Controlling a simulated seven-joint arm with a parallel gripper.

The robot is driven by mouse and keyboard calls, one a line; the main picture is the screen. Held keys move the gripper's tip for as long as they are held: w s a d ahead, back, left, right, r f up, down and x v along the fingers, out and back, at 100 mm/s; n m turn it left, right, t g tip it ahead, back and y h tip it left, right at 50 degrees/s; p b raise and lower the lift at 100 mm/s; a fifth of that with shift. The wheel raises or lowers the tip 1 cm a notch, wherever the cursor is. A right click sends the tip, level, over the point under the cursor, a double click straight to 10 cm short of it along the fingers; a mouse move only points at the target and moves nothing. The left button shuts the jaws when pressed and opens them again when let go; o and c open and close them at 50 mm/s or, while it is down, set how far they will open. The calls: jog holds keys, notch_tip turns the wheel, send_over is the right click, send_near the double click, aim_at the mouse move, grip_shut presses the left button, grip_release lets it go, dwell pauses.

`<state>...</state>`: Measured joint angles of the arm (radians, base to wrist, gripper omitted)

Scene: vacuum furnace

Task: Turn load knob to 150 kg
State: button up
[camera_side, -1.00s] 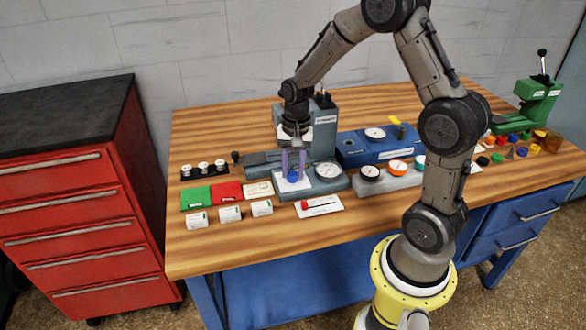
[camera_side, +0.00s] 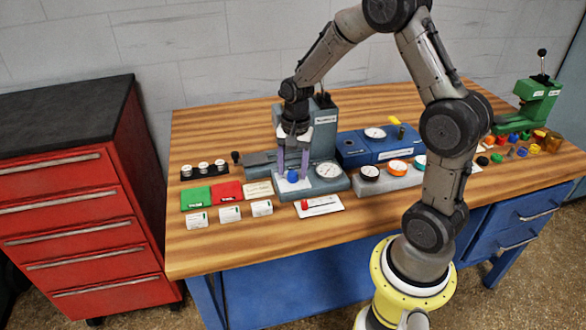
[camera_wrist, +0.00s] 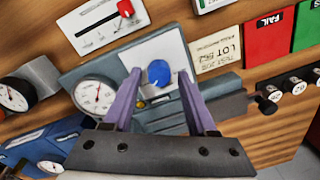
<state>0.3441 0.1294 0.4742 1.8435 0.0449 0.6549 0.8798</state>
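The load knob (camera_side: 292,176) is blue and sits on a white dial plate on the grey press base. The wrist view shows the same knob (camera_wrist: 158,73) with its white plate (camera_wrist: 170,55); the plate's markings are too small to read. My gripper (camera_side: 292,174) points down over the knob, with its two purple fingers apart. In the wrist view the fingers (camera_wrist: 160,87) stand on either side of the knob, with clear gaps, and do not touch it. The round load gauge (camera_side: 328,171) is beside the knob; it also shows in the wrist view (camera_wrist: 97,94).
A white card with a red slider (camera_side: 319,206) lies in front of the press. Green (camera_side: 195,198) and red (camera_side: 228,191) pads and several small white boxes are at left. A blue unit (camera_side: 375,147) and a row of dials (camera_side: 398,167) stand at right.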

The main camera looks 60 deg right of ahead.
aim_at(294, 174)
jog(key=shift+o, duration=0.3)
notch_tip(294, 174, up, 14)
jog(key=shift+s+f, duration=0.15)
jog(key=shift+s, duration=0.15)
dwell(0.4)
jog(key=s+a+r+n+t, duration=0.3)
jog(key=s+a+r+n, duration=0.2)
jog(key=s+a+r, duration=0.4)
jog(key=s+a+f+n+t, duration=0.2)
jog(key=s+f+n, duration=0.3)
jog(key=s+n, duration=0.4)
jog(key=shift+a, duration=0.45)
